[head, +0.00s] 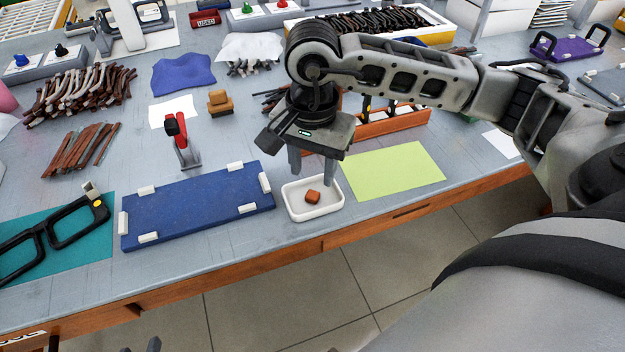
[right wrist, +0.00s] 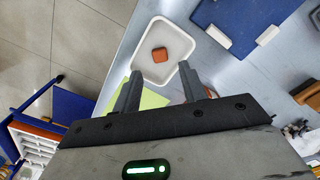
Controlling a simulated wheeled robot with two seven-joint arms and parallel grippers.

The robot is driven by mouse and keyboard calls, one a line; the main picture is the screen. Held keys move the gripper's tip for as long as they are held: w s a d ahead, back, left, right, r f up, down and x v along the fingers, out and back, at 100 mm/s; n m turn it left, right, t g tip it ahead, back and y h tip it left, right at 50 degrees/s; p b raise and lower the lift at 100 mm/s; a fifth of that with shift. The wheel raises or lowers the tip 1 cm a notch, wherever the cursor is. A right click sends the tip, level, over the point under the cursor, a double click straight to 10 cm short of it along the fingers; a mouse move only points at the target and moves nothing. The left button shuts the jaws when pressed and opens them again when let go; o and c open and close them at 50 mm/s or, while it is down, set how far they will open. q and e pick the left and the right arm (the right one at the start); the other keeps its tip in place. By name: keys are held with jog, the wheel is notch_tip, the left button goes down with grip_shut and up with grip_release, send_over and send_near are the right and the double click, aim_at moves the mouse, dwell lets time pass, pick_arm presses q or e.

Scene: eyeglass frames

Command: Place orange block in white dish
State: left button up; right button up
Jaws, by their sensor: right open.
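The orange block (head: 313,197) lies inside the white dish (head: 298,213), near its middle. The dish sits on the table close to the front edge. In the right wrist view the block (right wrist: 160,54) rests on the floor of the dish (right wrist: 178,31), clear of the walls. My right gripper (head: 312,176) is above the dish, toward its far side, with its fingers pointing down. Its two fingers (right wrist: 160,88) are apart with nothing between them, and the block lies beyond their tips.
A blue board (head: 198,205) with white corner clips lies left of the dish. A yellow-green sheet (head: 393,170) lies to its right. A red clamp (head: 182,140) stands behind the board. Black eyeglass frames (head: 75,220) lie on a teal mat (head: 85,252) at far left.

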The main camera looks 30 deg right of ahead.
aim_at(313, 195)
notch_tip(313, 195, up, 7)
jog(key=shift+f, duration=0.2)
jog(key=shift+s+f, duration=0.1)
dwell(0.5)
